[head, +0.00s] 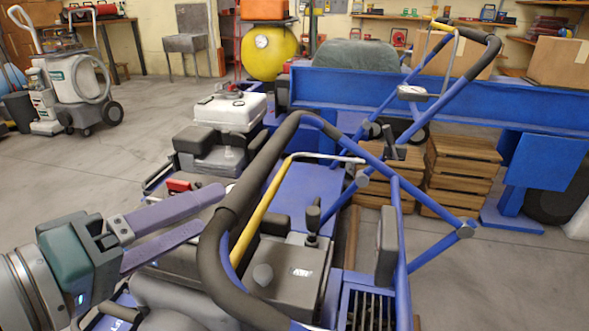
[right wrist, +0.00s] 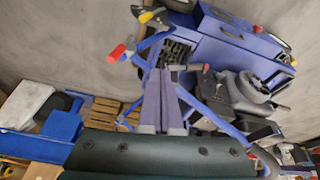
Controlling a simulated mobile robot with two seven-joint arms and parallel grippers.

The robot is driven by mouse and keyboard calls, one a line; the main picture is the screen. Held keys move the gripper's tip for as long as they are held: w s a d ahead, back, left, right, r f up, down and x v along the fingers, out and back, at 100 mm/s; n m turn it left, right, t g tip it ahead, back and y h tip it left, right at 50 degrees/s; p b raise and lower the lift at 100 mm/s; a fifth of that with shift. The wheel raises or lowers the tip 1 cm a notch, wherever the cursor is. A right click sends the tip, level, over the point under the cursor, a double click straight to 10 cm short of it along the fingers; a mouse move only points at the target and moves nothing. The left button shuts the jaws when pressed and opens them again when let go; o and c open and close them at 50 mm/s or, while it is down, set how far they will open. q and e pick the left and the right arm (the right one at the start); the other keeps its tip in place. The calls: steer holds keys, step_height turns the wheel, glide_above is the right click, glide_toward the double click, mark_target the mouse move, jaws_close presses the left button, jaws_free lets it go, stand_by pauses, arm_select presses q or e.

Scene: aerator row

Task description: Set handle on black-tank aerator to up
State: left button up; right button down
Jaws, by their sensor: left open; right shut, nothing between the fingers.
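The nearest aerator fills the lower middle of the head view, with a dark tank and engine housing (head: 290,272) on a blue frame. Its handle (head: 222,205) is a blue tube loop with a black foam grip, rising toward the middle; a yellow bar (head: 262,212) runs beside the grip. My left gripper (head: 212,208) is open, its two purple fingers pointing right at the grip's near side. Contact is unclear. My right gripper (right wrist: 162,74) is shut and empty in the right wrist view, before blue machine parts (right wrist: 238,45). The head view does not show it.
A white-tank machine (head: 229,110) stands behind the near aerator. Another blue handle frame with black grips (head: 484,57) rises at right. Wooden crates (head: 462,168) and a long blue beam (head: 490,104) block the right. Open floor (head: 85,172) lies at left.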

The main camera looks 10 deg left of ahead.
mark_target(242, 194)
arm_select(q)
steer(key=b+x, duration=0.2)
steer(key=x, duration=0.5)
steer(key=shift+w+d+f, duration=0.1)
steer(key=shift+w+d, duration=0.05)
steer(key=shift+w, duration=0.2)
jaws_close()
stand_by(1.0)
